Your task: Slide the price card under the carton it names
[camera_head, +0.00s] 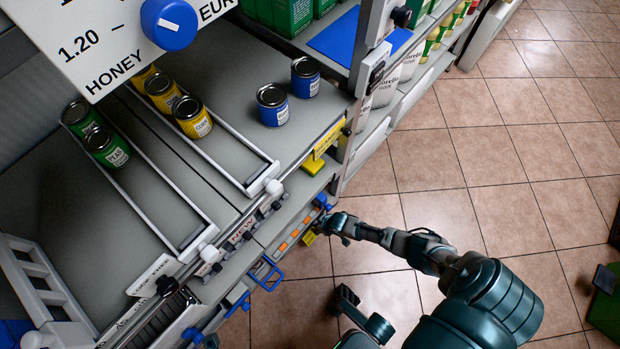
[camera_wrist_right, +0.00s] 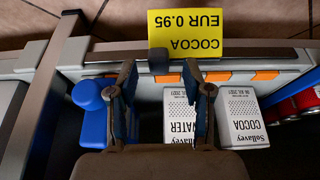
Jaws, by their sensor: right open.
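A yellow price card (camera_wrist_right: 186,33) reads COCOA EUR 0.95, upside down in the right wrist view. It sits at the shelf's front rail, by a small dark clip (camera_wrist_right: 160,62), in line with the WATER carton rather than the COCOA one. It shows small in the head view (camera_head: 309,238). A white WATER carton (camera_wrist_right: 178,112) stands behind the rail, partly hidden by a finger. A white COCOA carton (camera_wrist_right: 240,118) stands to its right. My right gripper (camera_wrist_right: 160,68) is open and empty, its fingers pointing at the rail just short of the card.
A blue object (camera_wrist_right: 92,125) stands close left of my right gripper. The rail (camera_wrist_right: 265,68) carries orange strips. Red cans (camera_wrist_right: 302,103) stand right of the cocoa carton. An upper shelf (camera_head: 230,100) holds several cans. The tiled floor (camera_head: 500,110) at right is mostly clear.

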